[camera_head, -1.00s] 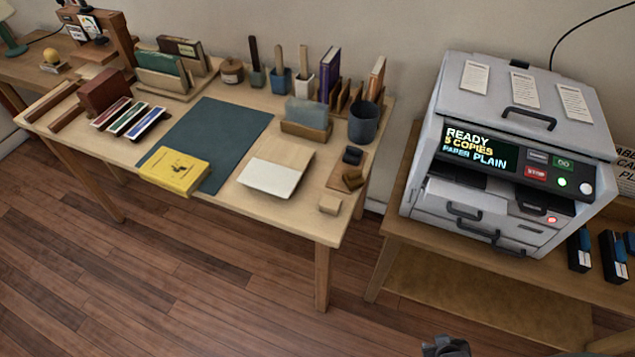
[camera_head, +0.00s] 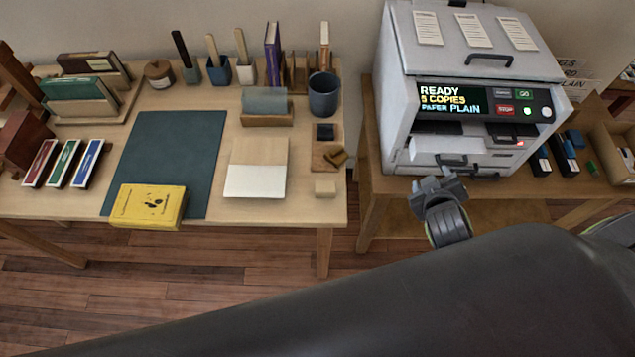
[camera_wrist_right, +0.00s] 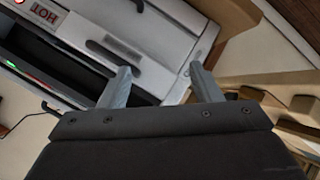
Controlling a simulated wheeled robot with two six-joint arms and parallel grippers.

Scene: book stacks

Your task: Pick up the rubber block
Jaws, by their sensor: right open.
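Small blocks sit along the right edge of the wooden desk in the head view: a pale beige block (camera_head: 325,188) near the front corner, a dark block (camera_head: 324,132) further back, and brown pieces (camera_head: 334,157) on a small board between them. I cannot tell for sure which is the rubber block. My right gripper (camera_head: 440,188) is in front of the copier, to the right of these blocks and apart from them. In the right wrist view its two fingers (camera_wrist_right: 162,78) are spread with nothing between them. My left gripper is not in view.
The grey copier (camera_head: 470,65) stands on a wooden stand close behind my right gripper; it fills much of the wrist view (camera_wrist_right: 150,40). The desk holds a dark mat (camera_head: 172,150), a yellow book (camera_head: 148,206), a pale pad (camera_head: 256,180) and a dark cup (camera_head: 323,95).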

